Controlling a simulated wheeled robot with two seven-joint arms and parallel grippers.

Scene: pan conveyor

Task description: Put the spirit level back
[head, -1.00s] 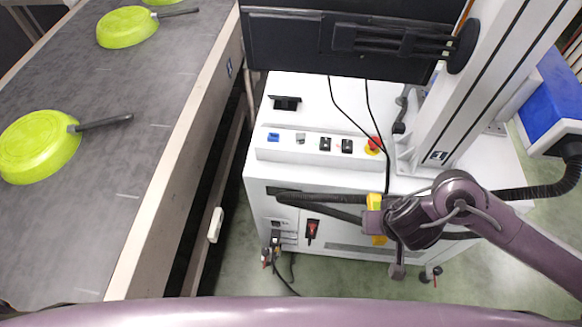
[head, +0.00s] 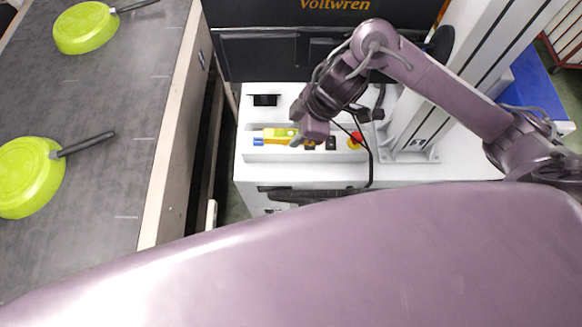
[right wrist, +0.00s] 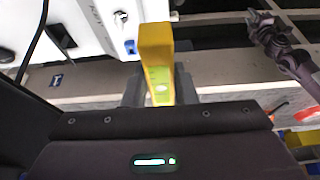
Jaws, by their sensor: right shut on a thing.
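The spirit level is a yellow bar (head: 280,133) with a greenish vial, clear in the right wrist view (right wrist: 158,50). My right gripper (head: 301,140) is shut on it and holds it over the control panel on top of the white cabinet (head: 330,180). In the right wrist view the bar stands out from between the two dark fingers (right wrist: 160,95). I cannot tell whether the bar touches the panel. A purple arm end at the upper right of the right wrist view seems to be my left one (right wrist: 280,45); its jaws are unclear.
Several panel buttons sit around the level, with a red emergency stop (head: 355,138) to its right. A black cable hangs beside it. A conveyor (head: 110,160) on the left carries green pans (head: 30,175). A white column (head: 440,100) stands right of the panel.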

